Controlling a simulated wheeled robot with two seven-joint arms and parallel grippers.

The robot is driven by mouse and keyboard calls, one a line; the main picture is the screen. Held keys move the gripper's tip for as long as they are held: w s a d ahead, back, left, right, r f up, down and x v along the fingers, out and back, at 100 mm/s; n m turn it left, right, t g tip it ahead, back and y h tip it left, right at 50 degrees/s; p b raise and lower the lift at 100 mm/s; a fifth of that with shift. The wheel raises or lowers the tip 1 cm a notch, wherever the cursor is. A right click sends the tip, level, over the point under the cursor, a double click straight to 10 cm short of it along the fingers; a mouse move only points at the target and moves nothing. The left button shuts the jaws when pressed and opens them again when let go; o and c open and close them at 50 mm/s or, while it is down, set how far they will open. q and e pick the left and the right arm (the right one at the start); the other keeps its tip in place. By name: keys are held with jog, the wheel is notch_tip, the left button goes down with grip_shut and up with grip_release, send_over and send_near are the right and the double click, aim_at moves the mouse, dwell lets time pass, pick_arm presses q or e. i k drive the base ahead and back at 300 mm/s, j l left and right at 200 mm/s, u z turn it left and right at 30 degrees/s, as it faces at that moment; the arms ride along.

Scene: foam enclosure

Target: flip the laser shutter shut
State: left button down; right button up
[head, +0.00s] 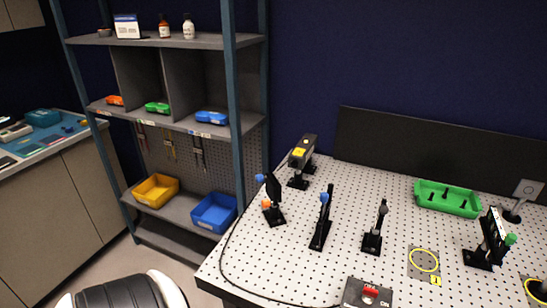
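A black laser housing (309,146) with yellow markings stands on posts at the back left of the perforated optical table (310,275). In front of it, to the left, is a mount with a dark upright plate (273,188), a blue knob (260,178) and an orange knob (266,204). This may be the shutter; I cannot tell whether it is open or shut. A control box (368,293) with a red switch sits at the table's front edge, with a black cable running left from it. Neither gripper is in view.
More posts (322,222) (375,230) and a mirror mount (491,240) stand across the table. A green tray (447,198) lies at the back right. A yellow ring marker (424,260) is at the front right. Shelving (180,122) with bins stands left.

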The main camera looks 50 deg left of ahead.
aim_at(324, 196)
jog(key=u, duration=1.2)
